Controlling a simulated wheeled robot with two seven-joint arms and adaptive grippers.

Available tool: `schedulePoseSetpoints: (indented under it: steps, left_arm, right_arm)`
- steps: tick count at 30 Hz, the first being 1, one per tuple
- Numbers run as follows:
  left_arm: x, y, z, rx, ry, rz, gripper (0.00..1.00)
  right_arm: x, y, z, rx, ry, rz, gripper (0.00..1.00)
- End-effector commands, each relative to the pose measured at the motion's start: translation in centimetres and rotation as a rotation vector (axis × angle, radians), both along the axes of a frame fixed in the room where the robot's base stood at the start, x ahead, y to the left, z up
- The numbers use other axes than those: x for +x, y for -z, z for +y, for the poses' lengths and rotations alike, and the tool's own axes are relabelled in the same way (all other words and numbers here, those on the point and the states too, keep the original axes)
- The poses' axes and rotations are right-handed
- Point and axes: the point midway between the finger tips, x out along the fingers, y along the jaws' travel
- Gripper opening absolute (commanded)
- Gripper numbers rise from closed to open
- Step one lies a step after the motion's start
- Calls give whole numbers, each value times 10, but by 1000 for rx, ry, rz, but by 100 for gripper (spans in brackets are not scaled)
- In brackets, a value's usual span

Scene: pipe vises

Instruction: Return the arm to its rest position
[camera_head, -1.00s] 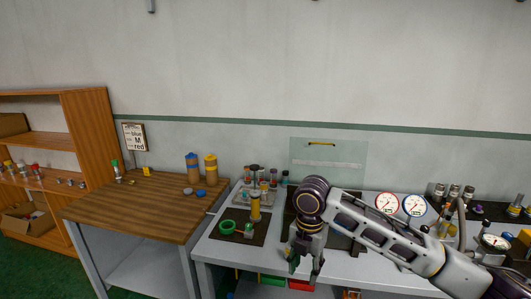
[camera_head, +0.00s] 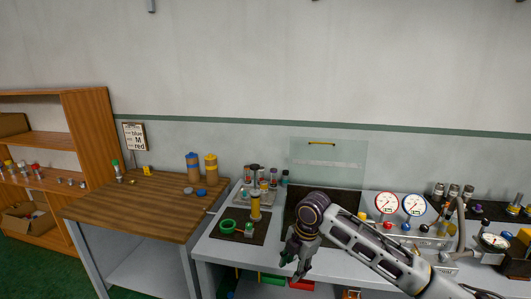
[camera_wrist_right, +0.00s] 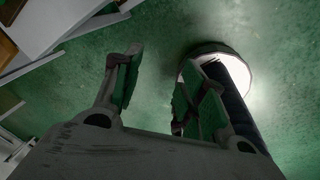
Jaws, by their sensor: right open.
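My right arm comes in from the lower right in the head view. Its gripper (camera_head: 298,263) points down at the front edge of the light workbench (camera_head: 222,247). The gripper is open and empty. In the right wrist view the two fingers (camera_wrist_right: 160,92) stand apart with only green floor between them. My left gripper is not in view.
A dark mat with a green ring (camera_head: 228,227) and a yellow-topped cylinder (camera_head: 255,207) lies left of the gripper. A clear panel (camera_head: 328,163) stands behind. Gauges (camera_head: 387,203) and hoses are at the right. A wooden table (camera_head: 140,207) and shelf (camera_head: 85,140) are left.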

Motion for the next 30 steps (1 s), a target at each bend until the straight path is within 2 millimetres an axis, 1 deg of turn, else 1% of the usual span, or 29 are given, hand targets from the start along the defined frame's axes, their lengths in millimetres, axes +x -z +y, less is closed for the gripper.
schedulePoseSetpoints:
  steps: [1,5,9,11,16,20,21,23,26,27,29,30]
  left_arm:
    - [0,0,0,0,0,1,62]
    - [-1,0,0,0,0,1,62]
    - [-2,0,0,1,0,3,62]
    - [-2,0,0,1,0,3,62]
    - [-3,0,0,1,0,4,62]
    - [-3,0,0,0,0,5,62]
    - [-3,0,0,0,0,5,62]
    - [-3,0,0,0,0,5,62]
    - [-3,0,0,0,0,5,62]
    - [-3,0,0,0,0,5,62]
    - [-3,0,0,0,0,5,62]
    - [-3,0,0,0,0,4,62]
  right_arm:
    - [6,14,1,22,53,5,42]
    - [25,44,1,79,192,3,42]
    - [41,80,-2,131,341,4,42]
    - [47,96,-5,150,404,5,42]
    - [59,145,-16,197,582,12,42]
    - [62,186,-27,223,714,17,42]
    - [62,199,-31,229,754,19,42]
    - [61,219,-36,238,814,22,42]
    - [56,253,-48,249,911,28,42]
    - [53,267,-52,252,949,30,42]
    - [47,288,-59,256,1005,32,42]
    - [42,302,-64,257,1042,35,42]
